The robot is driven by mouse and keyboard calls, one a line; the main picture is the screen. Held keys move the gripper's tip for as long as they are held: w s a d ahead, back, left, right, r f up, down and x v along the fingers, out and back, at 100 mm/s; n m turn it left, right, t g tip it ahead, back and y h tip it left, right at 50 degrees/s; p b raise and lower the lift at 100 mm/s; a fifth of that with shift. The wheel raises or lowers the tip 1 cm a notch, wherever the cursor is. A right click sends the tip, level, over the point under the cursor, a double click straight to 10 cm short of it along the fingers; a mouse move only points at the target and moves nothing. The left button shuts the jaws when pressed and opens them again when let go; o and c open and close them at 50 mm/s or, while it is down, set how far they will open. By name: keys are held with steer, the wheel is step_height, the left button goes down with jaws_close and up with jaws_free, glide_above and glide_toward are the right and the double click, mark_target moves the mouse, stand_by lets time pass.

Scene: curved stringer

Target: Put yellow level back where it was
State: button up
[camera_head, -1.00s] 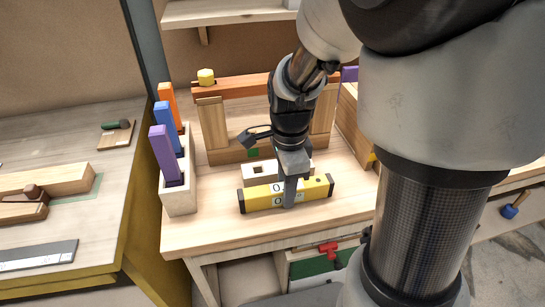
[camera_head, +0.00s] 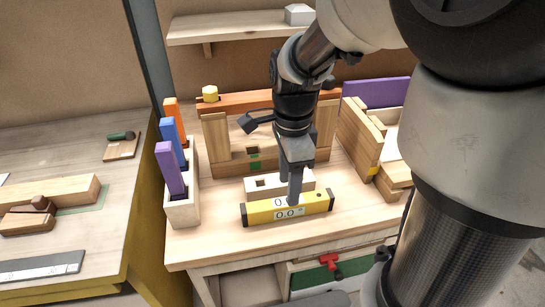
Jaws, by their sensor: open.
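The yellow level (camera_head: 262,212) lies on the workbench near its front edge, with dark end caps and a small display reading on its side. My gripper (camera_head: 295,198) points down over the middle of the level, its jaws at the level's body. The jaws are open. The near finger hides part of the level's front face, and the far finger is hidden. I cannot tell whether the fingers touch the level.
A pale block with square holes (camera_head: 264,183) lies just behind the level. A wooden frame (camera_head: 216,138) stands behind that. A holder (camera_head: 181,211) with purple, blue and orange bars stands left. A wooden assembly (camera_head: 359,135) stands right. Bare bench top shows front left.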

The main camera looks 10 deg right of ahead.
steer(key=s+r+n+t, duration=0.5)
steer(key=s+r+n, duration=0.5)
steer(key=n, duration=0.8)
step_height(320, 180, up, 3)
steer(key=shift+f+t+p, duration=0.2)
steer(key=shift+t+p, duration=0.1)
steer(key=shift+p, duration=0.1)
step_height(320, 180, up, 15)
steer(key=p, duration=1.5)
steer(key=shift+r, duration=0.15)
